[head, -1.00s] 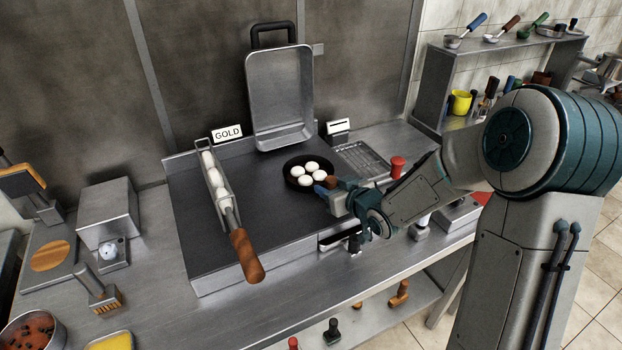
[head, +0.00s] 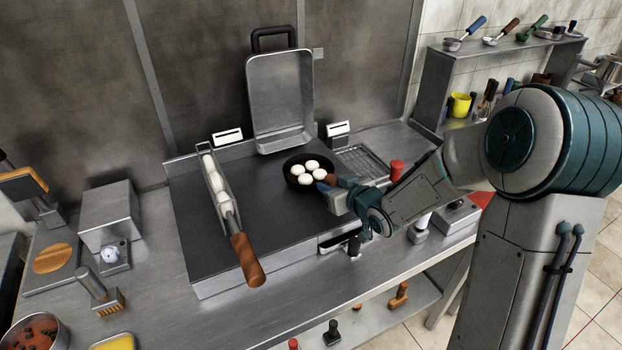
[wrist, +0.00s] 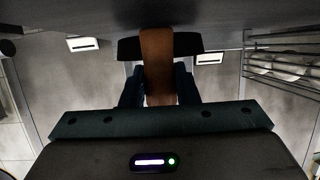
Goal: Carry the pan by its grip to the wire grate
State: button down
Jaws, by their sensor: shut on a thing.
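The black round pan (head: 291,180) holds several white round pieces and is over the dark griddle near its back right. Its brown grip (wrist: 158,62) is between the two fingers of my gripper (wrist: 158,88) in the wrist view, and the gripper is shut on it. My gripper also shows in the head view (head: 332,187), at the pan's right front, covering part of the grip. I cannot tell whether the pan touches the griddle. The wire grate (head: 364,162) lies just right of the pan, apart from it, and looks empty.
A long basket (head: 229,205) of white pieces with a wooden handle (head: 247,262) lies at the griddle's left. An upright metal lid (head: 280,95) stands behind the pan. A red-topped container (head: 397,168) stands right of the grate. The griddle's front middle is clear.

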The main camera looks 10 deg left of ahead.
jog(key=shift+r+p, duration=0.6)
jog(key=shift+r, duration=0.45)
jog(key=shift+a, duration=0.1)
